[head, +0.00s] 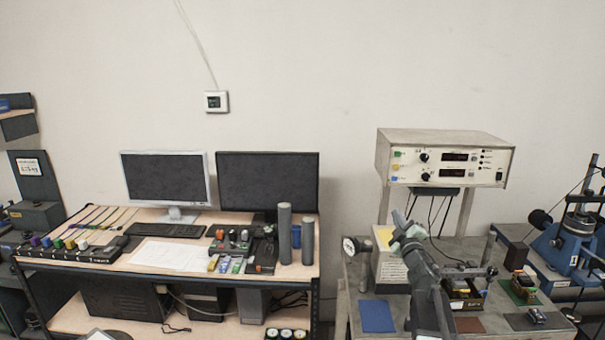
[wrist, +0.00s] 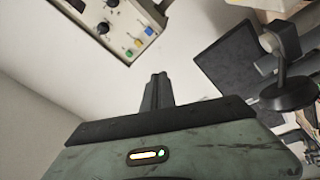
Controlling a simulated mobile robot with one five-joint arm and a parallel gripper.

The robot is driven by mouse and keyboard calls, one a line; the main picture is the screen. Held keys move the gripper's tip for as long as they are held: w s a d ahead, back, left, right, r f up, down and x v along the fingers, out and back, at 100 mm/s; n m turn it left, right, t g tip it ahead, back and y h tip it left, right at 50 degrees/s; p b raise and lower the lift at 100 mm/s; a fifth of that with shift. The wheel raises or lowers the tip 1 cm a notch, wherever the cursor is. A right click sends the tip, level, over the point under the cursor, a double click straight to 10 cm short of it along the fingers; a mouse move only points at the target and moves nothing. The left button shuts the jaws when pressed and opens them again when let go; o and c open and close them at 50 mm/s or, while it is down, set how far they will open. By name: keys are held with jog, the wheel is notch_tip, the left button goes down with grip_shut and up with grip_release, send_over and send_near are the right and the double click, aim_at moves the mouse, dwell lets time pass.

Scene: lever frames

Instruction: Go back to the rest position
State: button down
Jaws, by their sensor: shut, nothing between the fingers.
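My gripper (head: 399,217) is raised over the right-hand bench in the head view, at the end of my grey-green arm, in front of the box of instruments. In the wrist view its two dark fingers (wrist: 157,90) lie together, shut with nothing between them. They point up toward bare wall, and no object touches them. The power unit (head: 445,158) with knobs and displays stands on posts behind my gripper. Its front also shows at the top left of the wrist view (wrist: 118,22).
The left desk (head: 135,262) carries two monitors (head: 268,180), a keyboard (head: 165,230) and two grey cylinders (head: 284,234). The right bench holds a blue mat (head: 377,316) and small devices. Blue machinery (head: 570,245) stands at far right. The space above the left desk is open.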

jog(key=s+a+f+m+g+h+b, duration=0.1)
jog(key=s+a+f+m+g, duration=0.25)
jog(key=f, duration=0.45)
jog(key=s+a+f+m+g+h, duration=0.1)
jog(key=s+a+f+m+g, duration=0.25)
jog(key=f, duration=0.45)
jog(key=s+a+f+m+g+h+b, duration=0.1)
jog(key=s+a+f+m+g, duration=0.3)
jog(key=f, duration=0.4)
jog(key=s+a+f+g+y, duration=0.1)
jog(key=s+f+g, duration=0.3)
jog(key=s, duration=0.6)
jog(key=s+a+f+g+y, duration=0.2)
jog(key=s+a+f+g, duration=0.2)
jog(key=s, duration=0.6)
jog(key=shift+s+m+g, duration=0.2)
jog(key=shift+m+g, duration=0.2)
jog(key=shift+g, duration=0.3)
